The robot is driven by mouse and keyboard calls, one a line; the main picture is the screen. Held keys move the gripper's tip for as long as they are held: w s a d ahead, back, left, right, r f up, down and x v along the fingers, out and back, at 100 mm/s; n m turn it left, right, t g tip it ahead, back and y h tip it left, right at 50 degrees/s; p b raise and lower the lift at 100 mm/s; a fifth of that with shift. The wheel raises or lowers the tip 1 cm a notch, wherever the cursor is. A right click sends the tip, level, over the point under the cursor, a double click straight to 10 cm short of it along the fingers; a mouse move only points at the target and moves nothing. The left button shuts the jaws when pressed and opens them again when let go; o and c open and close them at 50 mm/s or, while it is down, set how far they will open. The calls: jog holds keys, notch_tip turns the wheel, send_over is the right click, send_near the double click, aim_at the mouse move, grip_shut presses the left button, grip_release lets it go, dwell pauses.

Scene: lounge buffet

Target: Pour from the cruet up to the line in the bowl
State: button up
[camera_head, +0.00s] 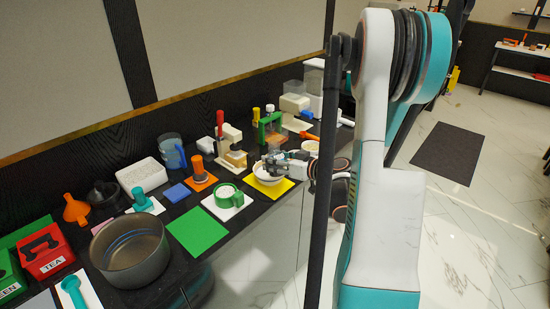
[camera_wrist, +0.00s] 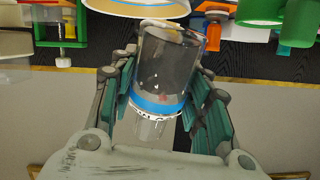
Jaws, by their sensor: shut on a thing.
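My gripper (camera_wrist: 150,95) is shut on a clear glass cruet (camera_wrist: 165,62) with a blue band around it, seen between the two fingers in the wrist view. The wide end of the cruet points to the picture's top, close to a white bowl (camera_wrist: 138,8) cut off by the frame edge. In the head view the white bowl (camera_head: 267,178) stands on a yellow mat (camera_head: 272,190), and my gripper (camera_head: 274,161) is just above and behind it. The cruet is too small there to make out.
A green mat (camera_head: 197,231) and a large grey pot (camera_head: 130,255) lie further left. A blue jug (camera_head: 171,150), an orange-handled tool (camera_head: 197,168) and other stands crowd the counter near the wall.

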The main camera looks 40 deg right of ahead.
aim_at(279, 178)
jog(key=shift+s+a+r+m+g+y+p, duration=0.15)
jog(key=shift+s+m+g+p, duration=0.1)
jog(key=shift+g+p, duration=0.4)
jog(key=shift+s+a+r+m+g+y+p, duration=0.15)
jog(key=shift+s+g+p, duration=0.1)
jog(key=shift+g+p, duration=0.35)
jog(key=shift+s+a+f+m+g+b, duration=0.15)
jog(key=shift+f+g+b, duration=0.15)
jog(key=shift+f, duration=0.4)
jog(key=shift+s+d+f+m+g+b, duration=0.15)
jog(key=shift+f+g+b, duration=0.1)
jog(key=shift+f, duration=0.45)
jog(key=shift+s+a+f+g+y+p, duration=0.15)
jog(key=shift+f+g+y+p, duration=0.15)
jog(key=shift+g, duration=0.2)
jog(key=shift+s+a+r+m+g+p, duration=0.15)
jog(key=shift+m+g+p, duration=0.25)
jog(key=shift+g+p, duration=0.2)
jog(key=shift+f, duration=0.2)
jog(key=shift+s+f+g, duration=0.1)
jog(key=shift+f+g, duration=0.2)
jog(key=shift+s+r+m+g+y+p, duration=0.1)
jog(key=shift+r+m+g+y+p, duration=0.1)
jog(key=shift+g+y+p, duration=0.25)
jog(key=shift+r+m+g+y+p, duration=0.15)
jog(key=shift+m+g+y, duration=0.1)
jog(key=shift+g, duration=0.4)
jog(key=shift+s+f+g, duration=0.1)
jog(key=shift+g, duration=0.6)
